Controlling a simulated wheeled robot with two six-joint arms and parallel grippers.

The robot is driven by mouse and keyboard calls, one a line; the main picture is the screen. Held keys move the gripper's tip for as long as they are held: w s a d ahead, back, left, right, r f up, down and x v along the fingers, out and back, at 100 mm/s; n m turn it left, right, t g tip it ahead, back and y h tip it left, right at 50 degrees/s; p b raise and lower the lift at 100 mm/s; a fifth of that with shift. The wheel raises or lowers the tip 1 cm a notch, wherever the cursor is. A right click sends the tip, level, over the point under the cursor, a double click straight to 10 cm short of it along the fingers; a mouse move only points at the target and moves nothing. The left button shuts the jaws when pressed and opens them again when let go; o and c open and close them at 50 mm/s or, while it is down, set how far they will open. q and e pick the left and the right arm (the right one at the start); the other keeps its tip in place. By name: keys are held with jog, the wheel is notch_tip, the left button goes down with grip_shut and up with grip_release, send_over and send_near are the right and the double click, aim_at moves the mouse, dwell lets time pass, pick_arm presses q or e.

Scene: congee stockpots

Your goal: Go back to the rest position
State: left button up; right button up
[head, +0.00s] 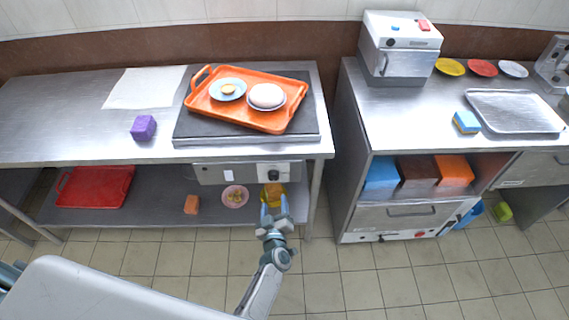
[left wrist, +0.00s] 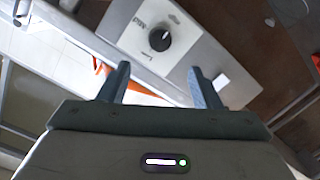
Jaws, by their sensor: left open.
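My left gripper (head: 275,207) is open and empty in the head view. It is in front of the left steel table, below the height of its top. In the left wrist view its two fingers (left wrist: 160,85) stand apart with nothing between them. Beyond them shows the panel with a black knob (left wrist: 160,40). My right gripper is in neither view.
The left table (head: 60,130) bears an orange tray (head: 290,115) with a plate and a bowl, a purple block (head: 143,127) and a white sheet (head: 145,87). Its lower shelf holds a red tray (head: 95,187) and a pink bowl (head: 235,196). A steel counter (head: 420,130) stands right. Tiled floor in front is clear.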

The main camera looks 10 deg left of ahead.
pick_arm(q)
jog(key=s+a+f+m+g+h, duration=0.1)
jog(key=s+f+m+g+h, duration=0.15)
jog(key=s+f, duration=0.75)
jog(key=s+a+f+m+g+h, duration=0.2)
jog(key=s+f+m+g, duration=0.35)
jog(key=f, duration=0.75)
jog(key=s+a+f+g, duration=0.2)
jog(key=s+a+f, duration=0.2)
jog(key=s, duration=0.6)
jog(key=s+a+f+m+g, duration=0.1)
jog(key=s+a+f, duration=0.3)
jog(key=s, duration=0.7)
jog(key=s+a+f+m+g, duration=0.1)
jog(key=s+a+f+g, duration=0.3)
jog(key=s, duration=0.7)
jog(key=shift+s+y, duration=0.2)
jog(key=shift+y, duration=0.15)
jog(key=shift+w, duration=0.1)
